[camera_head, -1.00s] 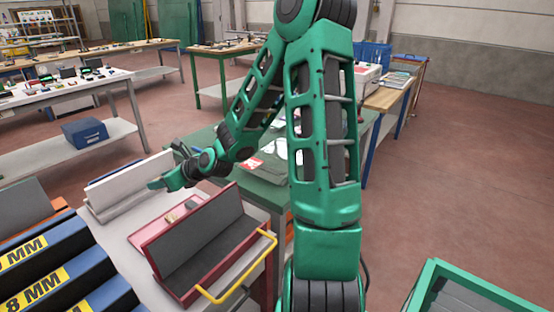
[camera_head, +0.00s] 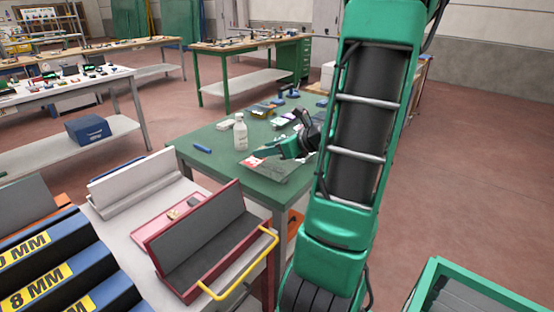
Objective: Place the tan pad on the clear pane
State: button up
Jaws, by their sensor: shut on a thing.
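My gripper (camera_head: 262,153) is low over the green table, above a flat greyish sheet (camera_head: 284,170). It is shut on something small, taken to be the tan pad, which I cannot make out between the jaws. The greyish sheet lies near the table's front edge, with a red and white label at its left; it may be the clear pane, but I cannot be sure. I cannot tell whether the held thing touches it. A small tan piece (camera_head: 172,214) and a grey one lie in the red tray (camera_head: 160,238).
A white bottle (camera_head: 240,134) stands on the green table (camera_head: 205,165) close behind my gripper. A blue pen-like object (camera_head: 202,148) lies left. Several tools lie farther back. A red and grey open case (camera_head: 205,245) with a yellow handle and a white angled stand (camera_head: 135,183) are in front.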

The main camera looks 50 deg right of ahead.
send_over(276, 167)
notch_tip(276, 167, down, 6)
jog(key=shift+f, duration=2.15)
jog(key=o, duration=1)
